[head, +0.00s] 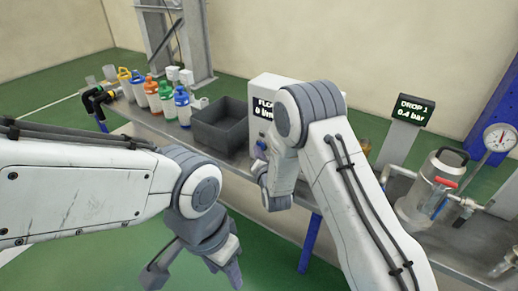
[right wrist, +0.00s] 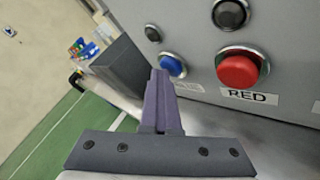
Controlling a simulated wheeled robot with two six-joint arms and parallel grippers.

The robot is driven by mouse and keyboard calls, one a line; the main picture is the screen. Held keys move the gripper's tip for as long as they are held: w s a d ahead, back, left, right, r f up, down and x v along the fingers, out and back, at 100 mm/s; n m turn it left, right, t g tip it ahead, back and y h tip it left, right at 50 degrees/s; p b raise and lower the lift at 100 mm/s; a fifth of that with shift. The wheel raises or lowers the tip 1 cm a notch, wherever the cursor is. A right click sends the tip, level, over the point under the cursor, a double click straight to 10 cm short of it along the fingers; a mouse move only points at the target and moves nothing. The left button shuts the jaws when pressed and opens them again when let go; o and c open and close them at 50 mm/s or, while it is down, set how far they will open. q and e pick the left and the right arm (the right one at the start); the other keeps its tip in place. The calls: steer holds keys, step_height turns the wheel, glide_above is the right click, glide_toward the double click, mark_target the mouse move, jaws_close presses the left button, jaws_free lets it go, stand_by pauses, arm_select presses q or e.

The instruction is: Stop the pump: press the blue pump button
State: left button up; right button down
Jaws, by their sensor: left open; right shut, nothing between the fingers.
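The blue pump button (right wrist: 173,66) is a round blue cap in a metal ring on the grey panel face (right wrist: 290,30). It shows in the right wrist view, just right of my fingertips. My right gripper (right wrist: 160,76) is shut and empty, with its dark purple fingers pointing at the panel beside the button. I cannot tell whether the tips touch the panel or the button. In the head view my right forearm hides much of the panel box (head: 262,92). My left gripper (head: 194,276) is open and empty, low in front of the bench over the green floor.
A larger red button (right wrist: 238,69) labelled RED sits right of the blue one, with dark round caps (right wrist: 231,14) above. A dark bin (head: 221,128) and several coloured-cap bottles (head: 152,95) stand left of the box. A 0.4 bar display (head: 402,110) and metal vessel (head: 425,185) stand right.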

steer(key=shift+s+d+r, duration=0.1)
steer(key=s+a, duration=0.3)
steer(key=s, duration=0.2)
steer(key=shift+a, duration=0.4)
stand_by(0.5)
